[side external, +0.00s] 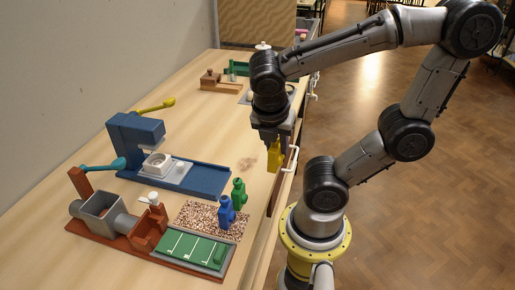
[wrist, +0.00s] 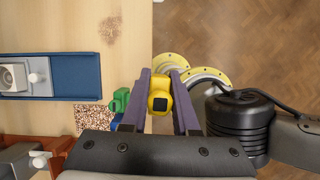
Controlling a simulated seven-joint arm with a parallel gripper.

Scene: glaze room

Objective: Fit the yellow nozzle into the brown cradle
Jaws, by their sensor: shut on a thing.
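The yellow nozzle (side external: 274,156) hangs below my gripper (side external: 276,141) in the side view, at the table's right edge. In the wrist view the nozzle (wrist: 160,95) sits between the two dark fingers of my gripper (wrist: 161,88), which are shut on it. The brown cradle (side external: 149,233) is a small open block on a rust-brown base at the front left, well apart from the nozzle. In the side view nothing yellow shows in it. In the wrist view, part of the brown base shows at lower left; I cannot make out the cradle there.
A blue nozzle (side external: 226,212) and a green nozzle (side external: 239,194) stand on a speckled mat (side external: 195,214) beside the cradle. A green panel (side external: 190,249), a grey box (side external: 101,208) and a blue machine (side external: 137,135) are nearby. Bare table lies behind the mat.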

